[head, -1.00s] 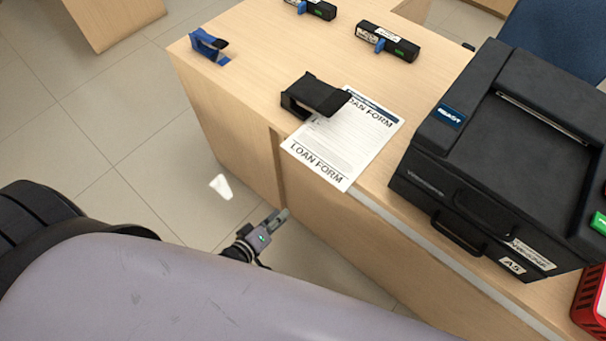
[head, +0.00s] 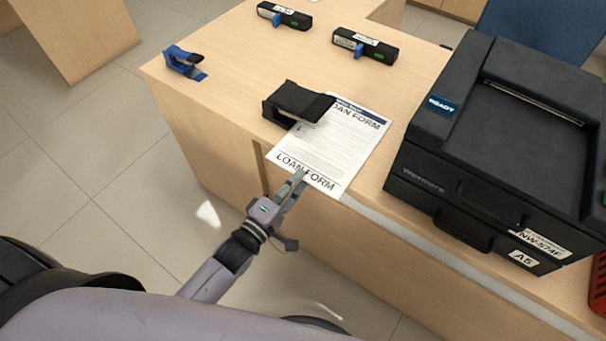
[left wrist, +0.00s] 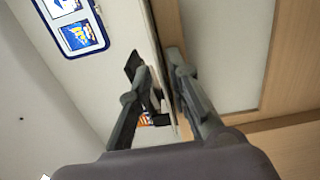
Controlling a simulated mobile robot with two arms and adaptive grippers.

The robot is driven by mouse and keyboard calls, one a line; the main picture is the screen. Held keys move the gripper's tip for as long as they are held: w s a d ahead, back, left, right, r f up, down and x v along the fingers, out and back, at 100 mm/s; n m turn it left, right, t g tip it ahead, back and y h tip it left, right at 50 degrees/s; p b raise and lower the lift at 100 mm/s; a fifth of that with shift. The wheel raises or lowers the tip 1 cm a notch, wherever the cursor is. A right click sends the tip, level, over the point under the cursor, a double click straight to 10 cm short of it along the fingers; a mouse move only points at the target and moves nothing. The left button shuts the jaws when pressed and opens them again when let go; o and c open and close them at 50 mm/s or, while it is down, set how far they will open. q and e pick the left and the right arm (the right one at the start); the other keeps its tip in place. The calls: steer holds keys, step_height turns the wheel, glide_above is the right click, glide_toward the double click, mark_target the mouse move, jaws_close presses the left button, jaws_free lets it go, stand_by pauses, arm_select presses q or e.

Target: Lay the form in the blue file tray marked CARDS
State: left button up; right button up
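The loan form (head: 335,150) is a white printed sheet lying on the counter, its near edge at or slightly over the counter's front edge. A black desk item (head: 297,102) covers its far left corner. My left gripper (head: 299,182) is at the form's near edge, by the printed "LOAN FORM" line. In the left wrist view its fingers (left wrist: 158,68) are apart, with a thin edge, seemingly the form's, running between them. No grip on it is visible. The blue file tray marked CARDS is not in view. My right gripper is not in view.
A large black printer (head: 490,150) stands on the counter to the right of the form. A blue tape dispenser (head: 184,62) and two black devices with labels (head: 365,45) sit farther back. A red basket (head: 597,285) shows at the right edge.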

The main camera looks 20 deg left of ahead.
arm_select(q)
steer(key=shift+x, duration=1)
steer(key=shift+w, duration=0.1)
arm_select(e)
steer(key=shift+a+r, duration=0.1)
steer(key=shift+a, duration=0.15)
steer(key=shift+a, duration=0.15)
arm_select(q)
steer(key=c, duration=0.4)
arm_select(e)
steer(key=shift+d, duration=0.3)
arm_select(q)
steer(key=shift+r, duration=0.1)
